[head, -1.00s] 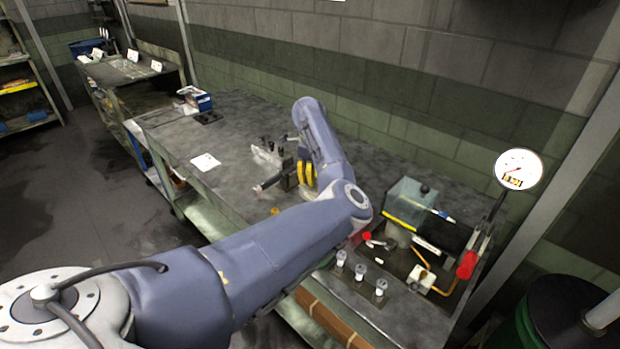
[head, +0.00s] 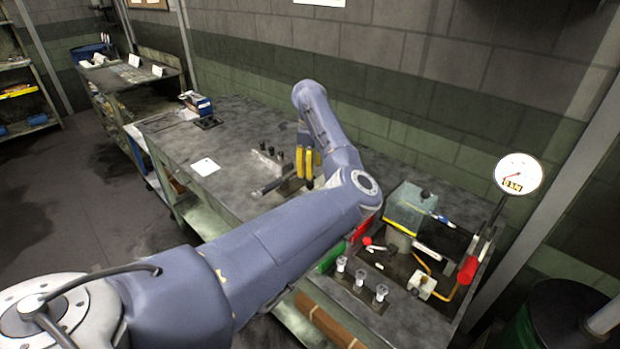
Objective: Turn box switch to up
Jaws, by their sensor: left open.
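A small pale box with a dark knob on top (head: 422,285) sits at the right end of the bench, joined to an orange pipe; it looks like a switch box, but its setting is too small to read. My left gripper (head: 309,182) points down over the middle of the bench, left of and well apart from this box. Its yellow fingers are spread, with nothing seen between them. My left forearm crosses the view in front of the bench. My right gripper is not in view.
A clear-sided machine cover (head: 405,212) stands behind the pale box. The bench's left part is mostly clear.

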